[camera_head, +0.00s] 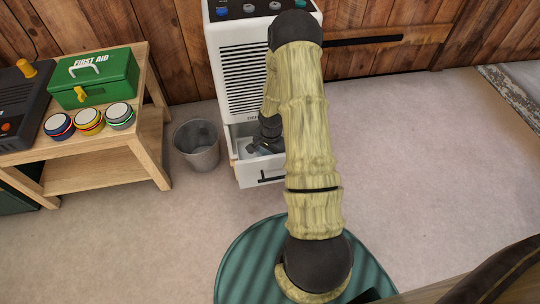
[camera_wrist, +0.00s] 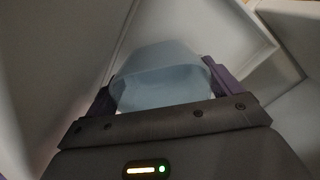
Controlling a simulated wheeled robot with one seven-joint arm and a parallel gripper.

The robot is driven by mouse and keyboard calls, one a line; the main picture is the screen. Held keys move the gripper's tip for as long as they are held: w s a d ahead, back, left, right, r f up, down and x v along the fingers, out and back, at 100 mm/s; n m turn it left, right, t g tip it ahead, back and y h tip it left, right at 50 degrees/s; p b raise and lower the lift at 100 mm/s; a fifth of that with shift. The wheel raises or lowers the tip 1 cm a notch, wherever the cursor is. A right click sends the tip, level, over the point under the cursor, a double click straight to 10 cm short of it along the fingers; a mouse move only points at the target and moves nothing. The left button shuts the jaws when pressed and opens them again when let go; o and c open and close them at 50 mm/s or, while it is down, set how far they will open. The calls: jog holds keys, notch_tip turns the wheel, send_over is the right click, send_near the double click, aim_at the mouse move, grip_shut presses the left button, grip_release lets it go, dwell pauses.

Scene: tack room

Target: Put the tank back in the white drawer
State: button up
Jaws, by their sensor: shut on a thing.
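The white drawer (camera_head: 260,172) is pulled out at the bottom of a white appliance (camera_head: 238,70) with a vented front and knobs on top. My gripper (camera_head: 262,146) reaches down into the open drawer, and my arm hides part of it. In the wrist view my gripper (camera_wrist: 162,88) is shut on the tank (camera_wrist: 158,72), a pale blue, translucent container held between the two fingers. Pale walls, seemingly the drawer's (camera_wrist: 238,28), surround the tank. I cannot tell whether the tank rests on the drawer floor.
A grey waste bin (camera_head: 197,146) stands just left of the drawer. A wooden table (camera_head: 100,158) at the left holds a green first aid box (camera_head: 95,80), several round tins (camera_head: 89,121) and a dark device (camera_head: 25,100). The floor at right is clear.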

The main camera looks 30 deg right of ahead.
jog(key=o, duration=1)
jog(key=shift+f, duration=0.1)
notch_tip(320, 180, up, 12)
jog(key=p, duration=0.6)
jog(key=shift+s+p, duration=0.15)
jog(key=shift+p, duration=0.2)
jog(key=shift+d, duration=0.1)
